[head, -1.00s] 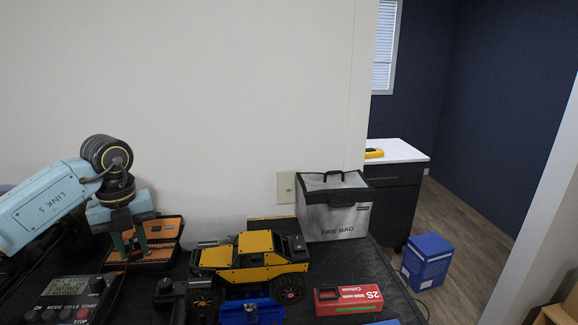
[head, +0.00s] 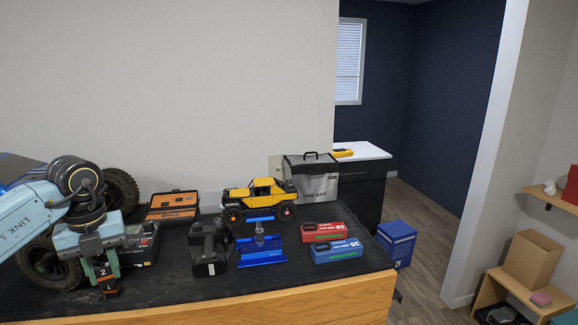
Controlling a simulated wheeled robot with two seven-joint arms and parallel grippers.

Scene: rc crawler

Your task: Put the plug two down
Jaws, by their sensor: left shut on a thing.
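My left gripper (head: 104,268) is at the lower left of the head view, pointing down. Its green fingers are shut on a small dark plug marked 2 (head: 107,289), which has an orange-red patch at its lower end. The plug shows in front of the black mat (head: 170,292) near the bench's front edge; whether it touches the mat cannot be told. The open orange case (head: 173,207) stands behind and to the right of the gripper. My right gripper is not in view.
A charger (head: 141,246) stands behind the gripper, beside large tyres (head: 50,262). To the right are a black device (head: 208,252), a blue stand (head: 261,250), a yellow crawler (head: 258,191), red (head: 324,232) and blue (head: 337,250) batteries, and a fire bag (head: 312,182). The front-left mat is clear.

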